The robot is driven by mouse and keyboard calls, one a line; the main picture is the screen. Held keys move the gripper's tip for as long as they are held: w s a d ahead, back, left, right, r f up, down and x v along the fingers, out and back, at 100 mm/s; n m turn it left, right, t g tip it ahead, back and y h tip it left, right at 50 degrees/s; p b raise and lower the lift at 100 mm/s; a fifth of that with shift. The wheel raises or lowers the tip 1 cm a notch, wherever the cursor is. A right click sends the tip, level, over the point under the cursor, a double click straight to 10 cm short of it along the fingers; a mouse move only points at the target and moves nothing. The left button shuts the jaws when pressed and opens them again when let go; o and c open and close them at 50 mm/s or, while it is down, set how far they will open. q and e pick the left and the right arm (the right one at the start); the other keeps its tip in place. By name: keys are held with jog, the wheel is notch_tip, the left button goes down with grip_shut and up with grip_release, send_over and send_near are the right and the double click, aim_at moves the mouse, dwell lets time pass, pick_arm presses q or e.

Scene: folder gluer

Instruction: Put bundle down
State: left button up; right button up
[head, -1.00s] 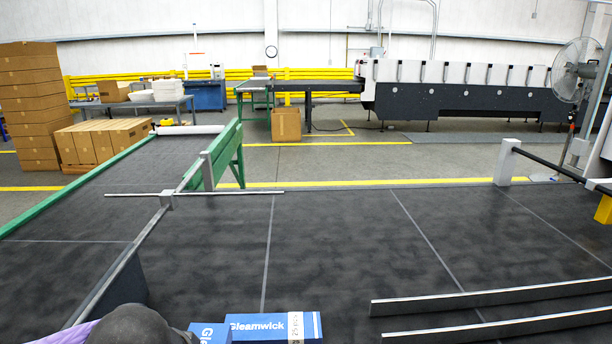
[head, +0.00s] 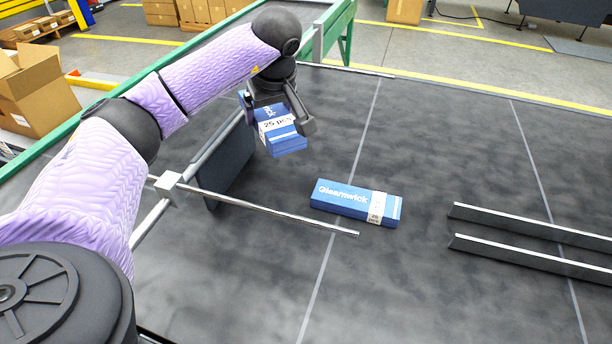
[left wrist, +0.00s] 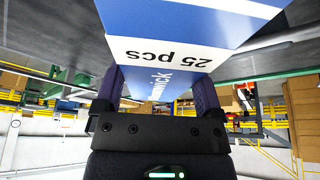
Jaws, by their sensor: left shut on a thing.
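My left gripper (head: 280,112) is shut on a blue bundle (head: 286,141) with a white band reading "25 pcs". The bundle is held tilted above the dark belt, near the grey side plate. In the left wrist view the bundle (left wrist: 190,20) sits between the two fingers of the left gripper (left wrist: 160,88). A second blue bundle (head: 345,197), marked "Gleamwick" and with a white band, lies flat on the belt to the right of and nearer than the held one. My right gripper is not in view.
Two dark rails (head: 530,258) lie at the right. A grey plate (head: 232,160) stands at the left. The belt (head: 440,130) behind the lying bundle is clear. An open carton (head: 40,90) stands beyond the green edge.

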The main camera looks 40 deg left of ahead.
aim_at(274, 185)
pick_arm(q)
notch_tip(274, 185, down, 17)
jog(key=b, duration=0.4)
jog(key=shift+s+a, duration=0.1)
jog(key=shift+s, duration=0.05)
jog(key=shift+f, duration=0.25)
jog(key=shift+r, duration=0.1)
jog(key=o, duration=1.2)
